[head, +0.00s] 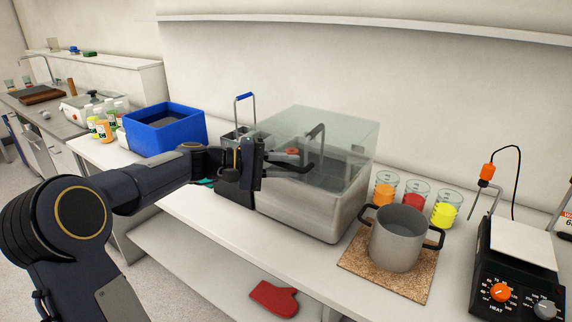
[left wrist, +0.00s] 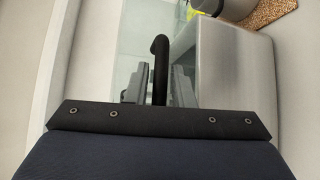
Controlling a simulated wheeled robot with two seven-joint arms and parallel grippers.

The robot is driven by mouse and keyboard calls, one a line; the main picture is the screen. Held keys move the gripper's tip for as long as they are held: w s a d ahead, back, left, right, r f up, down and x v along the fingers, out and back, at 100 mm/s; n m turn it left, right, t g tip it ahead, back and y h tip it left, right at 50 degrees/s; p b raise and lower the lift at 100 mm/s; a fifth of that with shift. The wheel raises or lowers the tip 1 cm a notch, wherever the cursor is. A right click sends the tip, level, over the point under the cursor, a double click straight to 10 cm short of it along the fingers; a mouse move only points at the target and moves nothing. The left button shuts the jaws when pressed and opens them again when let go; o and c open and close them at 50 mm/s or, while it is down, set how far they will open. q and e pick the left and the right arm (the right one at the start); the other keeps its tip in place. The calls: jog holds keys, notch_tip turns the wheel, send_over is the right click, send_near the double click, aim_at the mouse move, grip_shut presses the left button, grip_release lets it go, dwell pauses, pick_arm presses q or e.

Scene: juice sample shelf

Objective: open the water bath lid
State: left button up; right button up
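The water bath (head: 305,212) is a steel tank on the bench in the middle of the head view. Its clear, box-shaped lid (head: 345,122) sits down over it, with a dark bar handle (head: 318,133) at the front. My left gripper (head: 299,161) is at the handle with its fingers parted. In the left wrist view the handle (left wrist: 160,62) stands between the two fingers of my left gripper (left wrist: 158,88), with narrow gaps showing. The handle's far end is hidden behind the wrist body. My right gripper is not in view.
A pot (head: 397,240) on a cork mat (head: 352,262) and several beakers of coloured juice (head: 414,197) stand right of the bath. A hot plate (head: 515,265) is farther right. A blue bin (head: 165,135) and a dark rack with a blue handle (head: 243,97) stand left.

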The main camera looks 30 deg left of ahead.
pick_arm(q)
jog(key=shift+c, duration=0.2)
grip_shut()
